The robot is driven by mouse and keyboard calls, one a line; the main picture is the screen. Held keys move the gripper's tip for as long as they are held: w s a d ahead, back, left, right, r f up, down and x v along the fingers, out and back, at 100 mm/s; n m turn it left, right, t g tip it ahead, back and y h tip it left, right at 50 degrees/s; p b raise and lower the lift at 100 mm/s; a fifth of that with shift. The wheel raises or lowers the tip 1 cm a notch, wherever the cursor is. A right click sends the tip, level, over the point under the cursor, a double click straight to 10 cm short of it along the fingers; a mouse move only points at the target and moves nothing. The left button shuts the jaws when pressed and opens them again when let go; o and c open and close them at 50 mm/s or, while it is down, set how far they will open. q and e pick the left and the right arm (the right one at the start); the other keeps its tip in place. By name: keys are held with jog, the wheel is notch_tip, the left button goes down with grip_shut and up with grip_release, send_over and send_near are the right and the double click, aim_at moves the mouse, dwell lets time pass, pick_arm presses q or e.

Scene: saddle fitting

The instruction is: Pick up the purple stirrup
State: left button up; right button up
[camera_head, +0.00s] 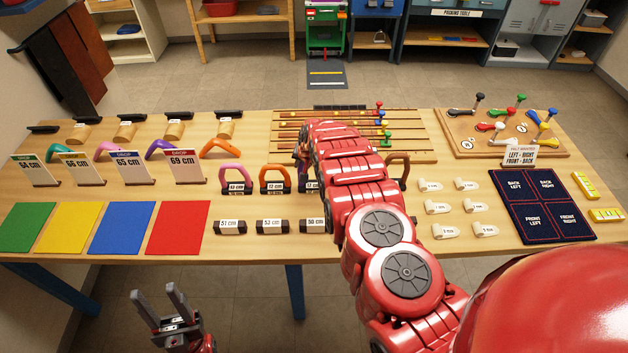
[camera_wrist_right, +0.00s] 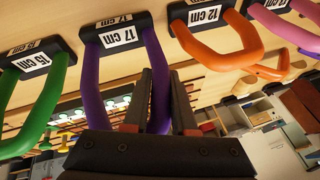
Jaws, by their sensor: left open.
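The purple stirrup (camera_wrist_right: 92,85) carries a black bar with a 17 cm label and shows in the right wrist view between a green and an orange stirrup. My right gripper (camera_wrist_right: 162,85) has one side of its purple loop between its two fingers. I cannot tell whether the fingers press on it. In the head view, my red right arm hides most of this stirrup and my right gripper. My left gripper (camera_head: 157,297) is open and empty, low in front of the table.
The orange stirrup (camera_wrist_right: 222,55) and green stirrup (camera_wrist_right: 42,110) stand close on either side. On the table (camera_head: 270,246), labelled black blocks (camera_head: 272,226) lie in front of the stirrup row. Coloured mats (camera_head: 122,228) lie to the left and a dark mat (camera_head: 543,232) to the right.

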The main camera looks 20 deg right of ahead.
jog(key=shift+w+d+f, duration=0.15)
jog(key=shift+f, duration=0.1)
grip_shut()
jog(key=shift+s, duration=0.2)
dwell(0.6)
jog(key=shift+r, duration=0.1)
